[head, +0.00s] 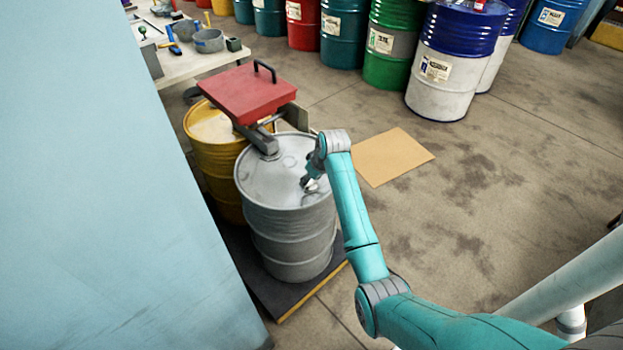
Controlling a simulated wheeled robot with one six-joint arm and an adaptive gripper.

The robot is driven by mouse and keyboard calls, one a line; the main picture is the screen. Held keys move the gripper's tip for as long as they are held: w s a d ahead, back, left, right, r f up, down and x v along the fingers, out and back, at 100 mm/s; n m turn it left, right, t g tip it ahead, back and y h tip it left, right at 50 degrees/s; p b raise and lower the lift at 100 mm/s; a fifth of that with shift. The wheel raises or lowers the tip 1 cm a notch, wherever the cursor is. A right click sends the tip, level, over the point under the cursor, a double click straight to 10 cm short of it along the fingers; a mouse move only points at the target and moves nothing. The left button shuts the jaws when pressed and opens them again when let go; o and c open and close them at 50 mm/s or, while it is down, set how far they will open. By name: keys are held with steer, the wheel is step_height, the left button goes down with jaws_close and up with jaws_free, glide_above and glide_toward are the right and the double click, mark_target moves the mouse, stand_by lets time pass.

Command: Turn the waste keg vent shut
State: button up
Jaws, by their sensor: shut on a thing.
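A grey steel drum (290,234), which looks like the waste keg, stands upright on a dark platform. My gripper (309,184) is at the right part of its lid, low over the top surface. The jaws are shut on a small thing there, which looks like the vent. The vent itself is mostly hidden by the gripper and too small to make out, so I cannot tell how far it is turned.
A yellow drum (218,160) stands behind left, with a red box with a handle (247,92) above it. The dark platform (272,295) has a yellow edge. A pale blue panel (110,220) blocks the left. Several drums line the back.

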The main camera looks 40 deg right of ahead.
steer(key=m+h, duration=0.1)
steer(key=m, duration=0.3)
steer(key=shift+a+m+h, duration=0.15)
steer(key=shift+m+h, duration=0.15)
steer(key=shift+h, duration=0.1)
steer(key=m, duration=0.2)
steer(key=m+g+h, duration=0.1)
steer(key=m, duration=0.1)
steer(key=shift+w+h, duration=0.1)
steer(key=shift+h, duration=0.2)
steer(key=m+g, duration=0.1)
steer(key=m, duration=0.4)
steer(key=shift+w+a+g+h, duration=0.1)
steer(key=shift+g+h, duration=0.3)
steer(key=shift+m+g, duration=0.7)
steer(key=shift+m, duration=1.1)
steer(key=o, duration=1.2)
steer(key=shift+c, duration=0.2)
